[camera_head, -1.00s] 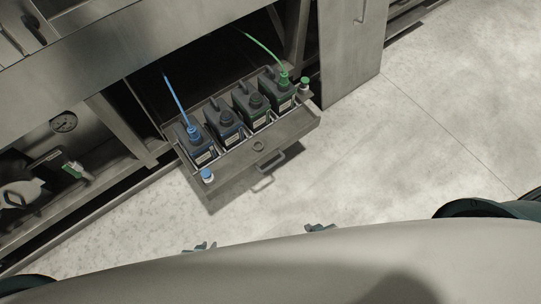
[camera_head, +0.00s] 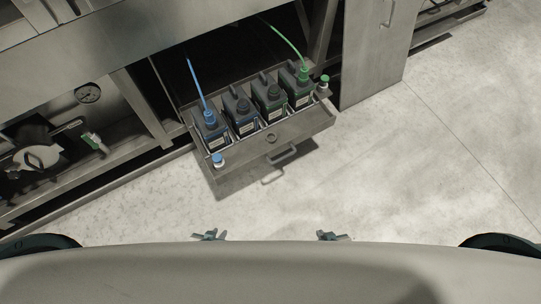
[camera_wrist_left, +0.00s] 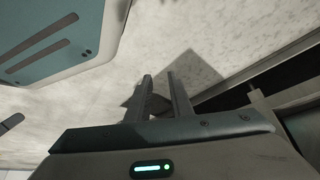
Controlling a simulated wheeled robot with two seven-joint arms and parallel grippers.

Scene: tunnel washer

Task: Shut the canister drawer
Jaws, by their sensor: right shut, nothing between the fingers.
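The canister drawer (camera_head: 300,134) is pulled out from under the machine in the head view. It has a bar handle (camera_head: 283,155) on its front. Several dark canisters stand in a row in it, including one with a blue cap and tube (camera_head: 211,129) and one with a green cap and tube (camera_head: 301,88). My left gripper (camera_head: 210,236) is below the drawer in the picture, apart from it. Its fingers are apart and empty in the left wrist view (camera_wrist_left: 162,80). My right gripper (camera_head: 334,237) is shut and empty, also apart from the drawer.
A loose blue cap (camera_head: 218,160) and a green cap (camera_head: 324,81) sit at the drawer's front corners. A steel panel (camera_head: 375,50) stands right of the drawer. A gauge (camera_head: 88,93) is at left. Pale floor (camera_head: 400,170) is clear between the drawer and me.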

